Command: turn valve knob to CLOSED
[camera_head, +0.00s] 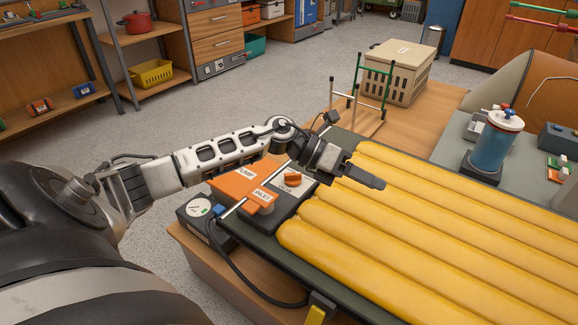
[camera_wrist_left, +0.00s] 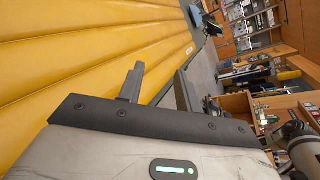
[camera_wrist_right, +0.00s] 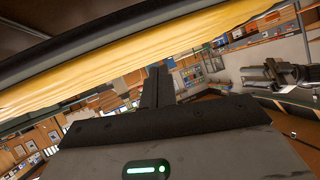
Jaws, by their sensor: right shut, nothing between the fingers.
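An orange block labelled PUMP and INLET (camera_head: 238,187) lies left of the knob, beside a gauge box (camera_head: 199,212) with a black hose. A blue pump cylinder (camera_head: 493,143) stands at the right. A beige crate (camera_head: 397,72) and green-and-black rack (camera_head: 360,92) stand behind.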

